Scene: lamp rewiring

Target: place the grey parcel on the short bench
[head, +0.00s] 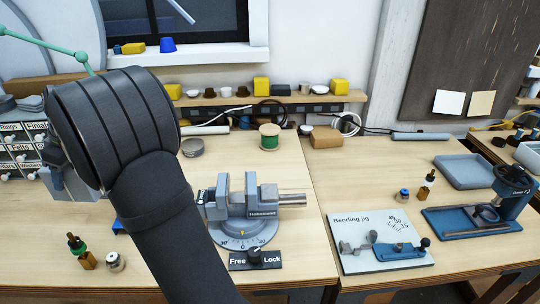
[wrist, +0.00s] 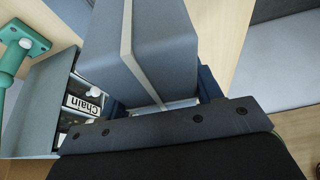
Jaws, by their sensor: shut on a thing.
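The grey parcel (wrist: 172,50), a box with a pale strap across it, fills the upper middle of the wrist view. My gripper (wrist: 163,97) is shut on it, with dark blue fingers at its two sides. In the head view my arm hides most of the gripper. A grey shape (head: 76,186) shows beside the arm at the left, in front of the labelled drawers; it seems to be part of the parcel. Two wooden bench tops meet at a seam, a left one (head: 170,200) and a right one (head: 370,185). I cannot tell which is the short bench.
Labelled drawers (head: 20,150) stand at the left and also show in the wrist view (wrist: 70,105). A vise (head: 245,205), a green spool (head: 269,137), a bending jig (head: 380,240) and a blue press (head: 490,205) occupy the benches. Small bottles stand at the front left.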

